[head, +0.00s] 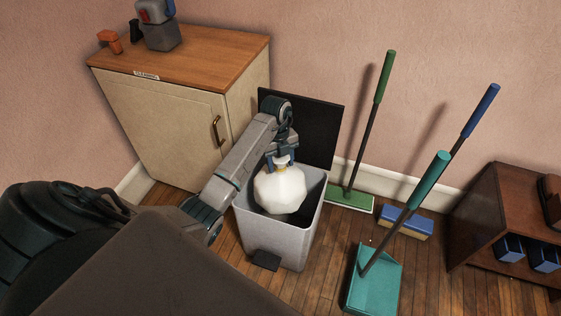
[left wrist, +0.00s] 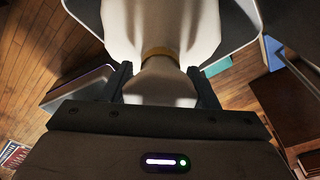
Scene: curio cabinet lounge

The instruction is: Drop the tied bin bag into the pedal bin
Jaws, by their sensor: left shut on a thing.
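The tied bin bag (head: 280,190) is white with a yellowish tie at its neck. My left gripper (head: 281,160) is shut on the bag's neck, and the bag hangs below it. In the head view the bag is over the open mouth of the grey pedal bin (head: 272,240), with its lower part seeming to be within the rim. The bin's dark lid (head: 310,125) stands open at the back, and its black pedal (head: 264,260) is at the front. In the left wrist view the bag (left wrist: 160,30) fills the top middle, its neck between the fingers. My right gripper is not in view.
A cream cabinet (head: 165,125) with a wooden top stands behind left of the bin. A green broom (head: 350,202), a blue broom (head: 405,222) and a teal dustpan (head: 375,280) stand to the right. A dark wooden shelf unit (head: 500,220) is at far right.

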